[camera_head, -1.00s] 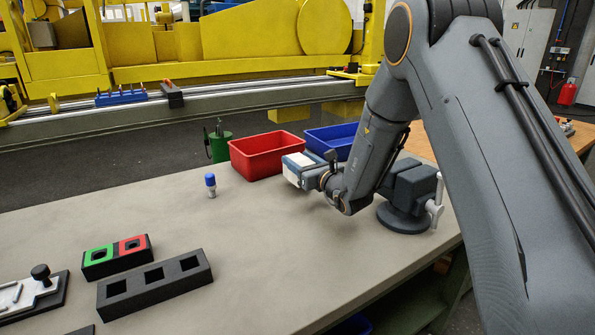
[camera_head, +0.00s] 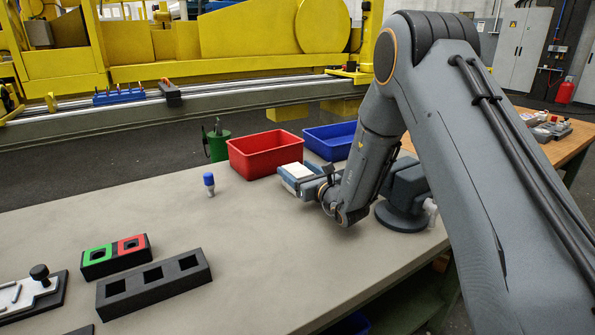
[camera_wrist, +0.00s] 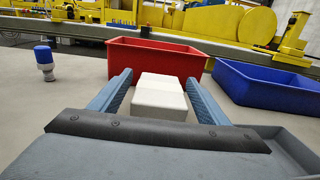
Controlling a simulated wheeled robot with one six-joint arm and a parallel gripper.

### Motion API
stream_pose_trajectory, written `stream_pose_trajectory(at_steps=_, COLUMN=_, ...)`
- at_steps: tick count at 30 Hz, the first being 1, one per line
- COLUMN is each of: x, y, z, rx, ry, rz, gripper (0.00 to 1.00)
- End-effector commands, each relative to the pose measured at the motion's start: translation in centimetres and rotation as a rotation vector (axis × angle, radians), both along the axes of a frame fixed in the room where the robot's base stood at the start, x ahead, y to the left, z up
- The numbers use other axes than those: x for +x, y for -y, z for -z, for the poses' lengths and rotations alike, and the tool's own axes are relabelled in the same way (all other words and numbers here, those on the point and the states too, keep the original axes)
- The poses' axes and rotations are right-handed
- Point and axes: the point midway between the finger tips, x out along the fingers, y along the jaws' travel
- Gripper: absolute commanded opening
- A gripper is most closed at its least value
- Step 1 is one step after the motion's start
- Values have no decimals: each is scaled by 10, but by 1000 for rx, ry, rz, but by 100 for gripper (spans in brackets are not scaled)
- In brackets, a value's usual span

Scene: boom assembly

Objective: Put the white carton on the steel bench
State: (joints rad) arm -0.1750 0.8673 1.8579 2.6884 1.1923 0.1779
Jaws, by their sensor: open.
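The white carton (camera_wrist: 160,97) sits on the grey bench top, between the two fingers of my gripper (camera_wrist: 160,92) in the wrist view. A gap shows on each side of it, so the fingers flank it without visibly gripping. In the head view the carton (camera_head: 296,170) shows as a pale top at my gripper (camera_head: 300,178), in front of the red bin. The steel bench (camera_head: 240,240) is the long grey surface in the foreground. The lower part of the carton is partly hidden by my gripper.
A red bin (camera_head: 265,154) stands just behind the carton, with a blue bin (camera_head: 330,140) to its right. A dark vise (camera_head: 403,195) stands close to my wrist. A blue-capped bottle (camera_head: 209,184) is to the left. The bench's middle is clear.

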Motion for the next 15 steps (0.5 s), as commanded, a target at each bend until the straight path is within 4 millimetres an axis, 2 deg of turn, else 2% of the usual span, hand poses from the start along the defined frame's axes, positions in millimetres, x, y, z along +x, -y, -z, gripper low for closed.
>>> stream_pose_trajectory(at_steps=5, x=-6, y=5, z=-2, rx=0, ry=-1, rz=1, gripper=69)
stream_pose_trajectory(at_steps=15, x=-60, y=42, z=-1, rx=0, ry=-1, rz=2, gripper=69)
